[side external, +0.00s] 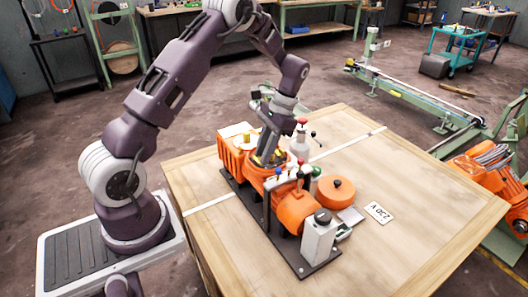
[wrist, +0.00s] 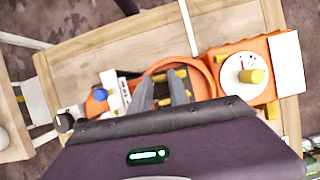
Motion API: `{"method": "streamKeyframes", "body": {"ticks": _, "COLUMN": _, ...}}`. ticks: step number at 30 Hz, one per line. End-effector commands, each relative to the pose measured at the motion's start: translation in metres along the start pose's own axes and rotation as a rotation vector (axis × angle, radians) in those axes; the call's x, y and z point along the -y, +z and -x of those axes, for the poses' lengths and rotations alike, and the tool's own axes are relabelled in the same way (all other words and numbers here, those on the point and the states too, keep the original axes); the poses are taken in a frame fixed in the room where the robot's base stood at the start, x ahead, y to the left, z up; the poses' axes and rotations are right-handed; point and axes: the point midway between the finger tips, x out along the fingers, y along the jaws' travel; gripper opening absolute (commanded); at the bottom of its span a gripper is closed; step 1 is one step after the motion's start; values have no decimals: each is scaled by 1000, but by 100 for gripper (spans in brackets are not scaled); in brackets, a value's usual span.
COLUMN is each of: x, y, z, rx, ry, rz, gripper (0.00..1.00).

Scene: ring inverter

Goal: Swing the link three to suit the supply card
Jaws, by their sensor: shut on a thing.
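The supply card (side external: 378,212) lies on the bench right of the machine; it is upside down to the side view and seems to read 220 V. An open orange round terminal box (wrist: 205,70) holds yellow links (wrist: 181,73). My gripper (wrist: 163,80) reaches down into this box, its two grey fingers shut on a yellow link; the fingers largely hide it. I cannot tell which link is number three. In the side view my gripper (side external: 268,158) is over the same box, and the links are mostly hidden.
An orange housing with a white dial and yellow knob (wrist: 254,76) stands beside the box. An orange motor (side external: 296,212), coloured knobs, a grey-white bottle (side external: 300,146) and a round orange lid (side external: 336,190) crowd around.

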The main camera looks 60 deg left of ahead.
Motion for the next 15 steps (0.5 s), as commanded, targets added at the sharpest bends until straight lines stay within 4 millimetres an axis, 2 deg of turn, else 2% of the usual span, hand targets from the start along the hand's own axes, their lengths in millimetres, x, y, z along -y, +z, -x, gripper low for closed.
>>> {"method": "streamKeyframes", "body": {"ticks": 15, "x": 1, "y": 0, "z": 1, "rx": 0, "ry": 27, "rz": 66, "gripper": 0}}
